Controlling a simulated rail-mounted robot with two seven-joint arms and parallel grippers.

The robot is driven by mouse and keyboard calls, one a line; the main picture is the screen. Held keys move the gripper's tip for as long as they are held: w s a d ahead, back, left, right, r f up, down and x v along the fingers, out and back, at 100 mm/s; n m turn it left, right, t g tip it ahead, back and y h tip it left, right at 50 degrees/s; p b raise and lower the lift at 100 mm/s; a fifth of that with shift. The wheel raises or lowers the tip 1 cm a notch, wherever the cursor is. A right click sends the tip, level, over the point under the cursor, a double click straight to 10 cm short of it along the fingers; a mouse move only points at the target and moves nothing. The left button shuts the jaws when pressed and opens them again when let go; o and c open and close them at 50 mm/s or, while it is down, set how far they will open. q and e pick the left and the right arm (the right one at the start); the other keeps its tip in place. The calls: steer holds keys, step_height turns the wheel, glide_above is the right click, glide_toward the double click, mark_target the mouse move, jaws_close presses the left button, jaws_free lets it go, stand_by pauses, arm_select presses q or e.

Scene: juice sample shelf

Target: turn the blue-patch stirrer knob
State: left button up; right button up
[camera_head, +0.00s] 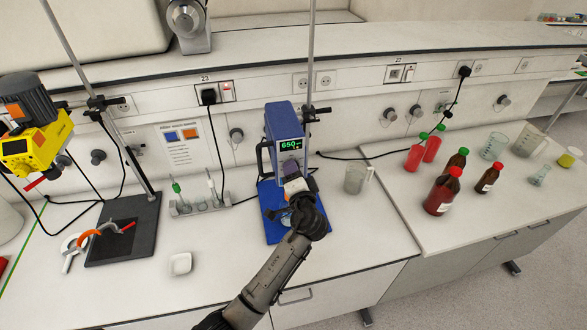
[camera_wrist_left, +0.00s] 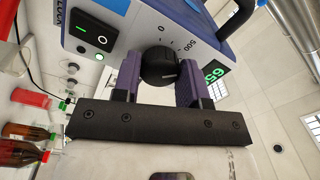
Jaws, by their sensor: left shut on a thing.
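The blue stirrer (camera_head: 284,125) stands on its blue base (camera_head: 270,222) in the middle of the bench, its green display reading about 650. Its round black knob (camera_wrist_left: 158,67) has a white pointer line and sits on the front panel between a 0 mark and a 500 mark. My left gripper (camera_head: 291,170) is at the front of the stirrer and hides the knob in the head view. In the left wrist view its two purple fingers (camera_wrist_left: 159,80) are shut on the knob, one on each side. My right gripper is not in view.
A yellow stirrer (camera_head: 38,140) stands at the left. A rack with electrodes (camera_head: 200,204) and a small white dish (camera_head: 181,263) are left of the blue base. A clear beaker (camera_head: 355,178) stands close on its right. Red bottles (camera_head: 442,190) and beakers occupy the right bench.

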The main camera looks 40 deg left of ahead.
arm_select(q)
steer(key=shift+r+m+p, duration=0.1)
steer(key=shift+m+p, duration=0.5)
steer(key=shift+m, duration=0.5)
steer(key=o, duration=0.9)
steer(key=shift+s+d, duration=0.1)
steer(key=shift+b+v, duration=1.8)
steer(key=shift+v, duration=5)
